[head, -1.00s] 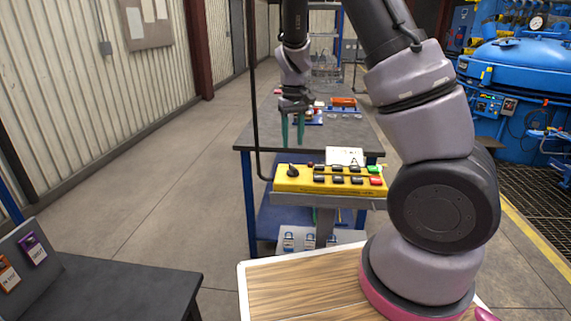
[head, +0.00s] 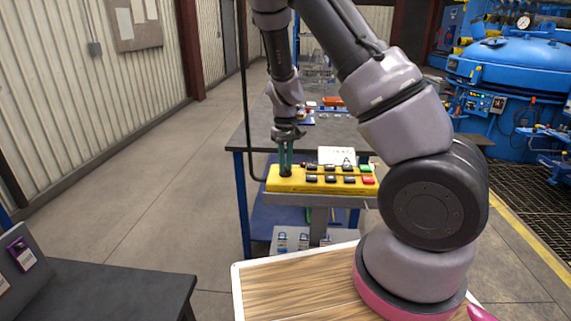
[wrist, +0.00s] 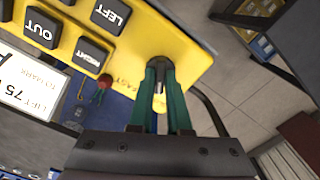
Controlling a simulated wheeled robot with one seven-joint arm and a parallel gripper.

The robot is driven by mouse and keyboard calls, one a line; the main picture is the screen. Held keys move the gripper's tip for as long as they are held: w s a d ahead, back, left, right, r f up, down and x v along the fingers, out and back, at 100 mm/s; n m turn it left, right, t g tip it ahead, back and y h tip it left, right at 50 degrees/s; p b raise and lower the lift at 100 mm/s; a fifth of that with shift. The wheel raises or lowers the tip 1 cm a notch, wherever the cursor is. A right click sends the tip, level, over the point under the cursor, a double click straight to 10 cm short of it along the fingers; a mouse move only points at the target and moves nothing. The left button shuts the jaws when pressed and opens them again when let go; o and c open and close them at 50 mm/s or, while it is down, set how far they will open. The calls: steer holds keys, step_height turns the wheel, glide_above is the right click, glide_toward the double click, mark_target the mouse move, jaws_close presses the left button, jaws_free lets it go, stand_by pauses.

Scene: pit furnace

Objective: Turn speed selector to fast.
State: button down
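The speed selector is a black knob at the left end of the yellow control box (head: 300,186). In the head view my gripper (head: 286,168) is down at that end and its green fingers hide the knob. In the wrist view my gripper (wrist: 161,68) has its two fingers close together with a narrow gap, and they appear closed around the knob, which is mostly hidden. A label reading FAST (wrist: 122,86) is printed on the yellow face beside the fingers, to their left in the wrist view.
Black push buttons (wrist: 91,53) with words such as LEFT, OUT and RIGHT sit near the fingers, with a small red round part (wrist: 105,81) close by. A dark workbench (head: 262,128) stands behind the box. A black cable hangs to its left.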

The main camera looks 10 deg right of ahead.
stand_by(0.4)
steer(key=m, duration=0.5)
steer(key=shift+m, duration=0.4)
steer(key=m, duration=0.6)
stand_by(0.4)
steer(key=c, duration=0.9)
jaws_free()
steer(key=shift+o, duration=0.2)
step_height(320, 180, up, 11)
